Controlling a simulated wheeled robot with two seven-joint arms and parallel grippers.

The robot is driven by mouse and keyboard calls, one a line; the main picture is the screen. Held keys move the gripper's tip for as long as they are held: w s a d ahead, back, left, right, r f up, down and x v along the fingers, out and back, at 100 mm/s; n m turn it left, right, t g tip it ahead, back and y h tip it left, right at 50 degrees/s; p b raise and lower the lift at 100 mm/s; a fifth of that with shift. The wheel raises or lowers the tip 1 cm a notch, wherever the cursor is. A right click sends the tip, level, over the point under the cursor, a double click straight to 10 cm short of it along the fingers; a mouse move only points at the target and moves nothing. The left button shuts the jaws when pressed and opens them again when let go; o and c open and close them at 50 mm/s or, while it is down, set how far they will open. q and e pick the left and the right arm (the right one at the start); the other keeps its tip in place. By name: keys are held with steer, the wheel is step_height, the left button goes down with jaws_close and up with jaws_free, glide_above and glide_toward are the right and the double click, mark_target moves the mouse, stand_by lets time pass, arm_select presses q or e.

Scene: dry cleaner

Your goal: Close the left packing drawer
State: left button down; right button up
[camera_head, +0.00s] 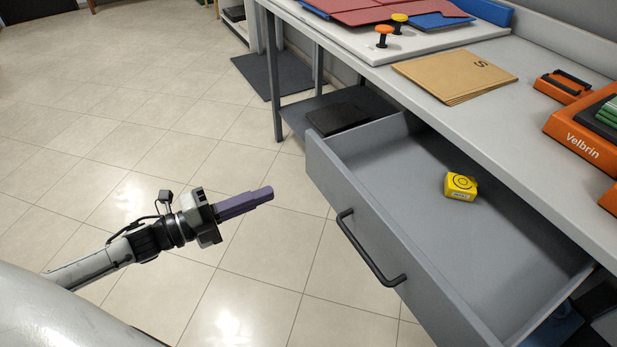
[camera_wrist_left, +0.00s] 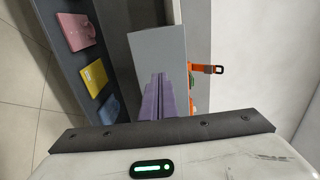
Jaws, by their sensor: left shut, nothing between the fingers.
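The grey packing drawer (camera_head: 330,178) is pulled out from under the counter in the head view. Its dark bar handle (camera_head: 368,248) is on the front panel. A small yellow box (camera_head: 460,186) lies inside on the drawer floor. My left gripper (camera_head: 264,194) has purple fingers, shut and empty. It is in front of the drawer, left of the handle in the picture and apart from the front panel. The shut fingers also show in the left wrist view (camera_wrist_left: 157,98), against a grey panel that I cannot identify for sure. My right gripper is not in view.
The grey counter (camera_head: 440,118) above bears a brown envelope stack (camera_head: 455,75), orange and yellow-topped stampers (camera_head: 384,36) and an orange Velbrin box (camera_head: 582,140). A lower shelf holds a dark flat item (camera_head: 345,117). Tiled floor (camera_head: 110,120) is clear at left.

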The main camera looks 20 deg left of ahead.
mark_target(321, 173)
arm_select(q)
steer(key=x, duration=1.1)
steer(key=shift+w+d, duration=0.15)
